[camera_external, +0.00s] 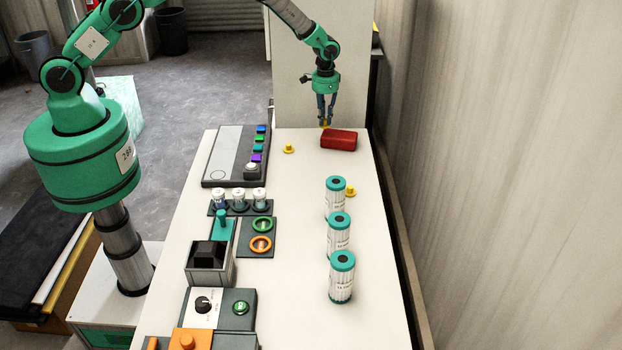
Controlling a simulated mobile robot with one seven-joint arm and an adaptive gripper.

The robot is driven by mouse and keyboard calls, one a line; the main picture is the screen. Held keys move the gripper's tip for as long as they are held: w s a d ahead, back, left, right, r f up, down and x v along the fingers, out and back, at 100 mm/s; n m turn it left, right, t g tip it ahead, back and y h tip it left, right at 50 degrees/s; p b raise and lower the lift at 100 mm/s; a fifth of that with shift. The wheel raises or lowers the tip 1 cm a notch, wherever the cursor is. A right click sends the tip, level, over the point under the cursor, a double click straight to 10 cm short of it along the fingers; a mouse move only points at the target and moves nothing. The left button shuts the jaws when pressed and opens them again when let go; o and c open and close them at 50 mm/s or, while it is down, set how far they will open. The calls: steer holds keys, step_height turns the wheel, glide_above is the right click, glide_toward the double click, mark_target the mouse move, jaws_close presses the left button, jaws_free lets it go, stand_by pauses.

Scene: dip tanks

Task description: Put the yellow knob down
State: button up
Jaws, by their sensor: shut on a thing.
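My gripper (326,111) is at the far end of the white table, pointing down. It is shut on a small yellow knob (325,126), of which only a little shows between the fingertips. The held knob is just behind the left end of a red block (339,140); I cannot tell whether it touches the block or the table. A second yellow knob (288,148) stands on the table to the left of the red block. A third yellow knob (350,191) stands beside the farthest teal-capped cylinder.
Several teal-capped white cylinders (339,234) stand in a row along the right side of the table (300,290). A grey panel with coloured buttons (228,150) lies at the far left. Control boxes (210,262) fill the near left. The table's middle is clear.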

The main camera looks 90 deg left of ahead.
mark_target(325, 119)
steer(key=shift+f, duration=0.1)
steer(key=shift+f+p, duration=0.4)
steer(key=shift+f, duration=1.25)
steer(key=shift+f, duration=0.2)
steer(key=o, duration=0.8)
steer(key=shift+r, duration=0.15)
step_height(325, 119, up, 11)
steer(key=shift+r+b, duration=0.15)
steer(key=shift+b, duration=0.6)
steer(key=shift+r, duration=0.4)
